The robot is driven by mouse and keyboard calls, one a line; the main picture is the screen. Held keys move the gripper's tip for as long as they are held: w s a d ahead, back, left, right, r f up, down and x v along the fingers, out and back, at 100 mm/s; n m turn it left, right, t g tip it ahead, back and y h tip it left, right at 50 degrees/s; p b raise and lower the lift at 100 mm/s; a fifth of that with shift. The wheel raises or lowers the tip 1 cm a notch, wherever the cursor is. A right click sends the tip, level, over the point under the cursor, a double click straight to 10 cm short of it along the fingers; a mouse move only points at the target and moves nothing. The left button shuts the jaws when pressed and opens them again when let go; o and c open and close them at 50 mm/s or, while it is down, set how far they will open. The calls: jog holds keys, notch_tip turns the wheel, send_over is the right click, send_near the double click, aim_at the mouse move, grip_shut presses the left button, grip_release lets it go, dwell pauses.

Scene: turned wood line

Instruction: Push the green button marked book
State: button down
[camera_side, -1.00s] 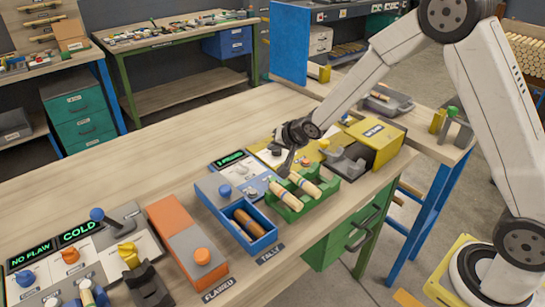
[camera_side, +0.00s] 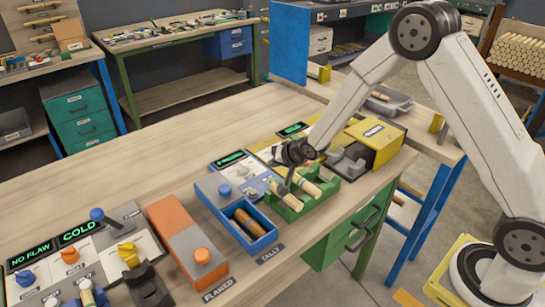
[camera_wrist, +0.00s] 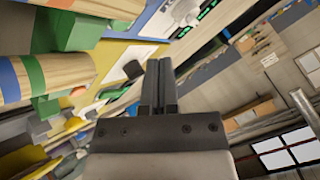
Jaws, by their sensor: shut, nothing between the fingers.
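I cannot make out a green button marked book in either view; it may be hidden behind my gripper or too small to tell. My gripper (camera_side: 286,187) points down at the green tray (camera_side: 296,214), close to the turned wood pieces (camera_side: 308,187) lying in it. The side view does not show clearly whether it touches them. In the wrist view my gripper's fingers (camera_wrist: 159,85) are together with nothing between them. Banded wood pieces (camera_wrist: 58,75) show at the left of that view.
A blue tray (camera_side: 270,240) with dark pieces stands left of the green tray. A yellow machine (camera_side: 375,140) stands to the right. An orange box (camera_side: 178,236) is further left, near the label reading flawed. The bench behind (camera_side: 150,160) has clear room.

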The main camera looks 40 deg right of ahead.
jog(key=shift+f, duration=1.5)
jog(key=shift+f, duration=0.8)
dwell(2.1)
jog(key=shift+r, duration=0.75)
jog(key=shift+r, duration=2.55)
jog(key=shift+s, duration=0.1)
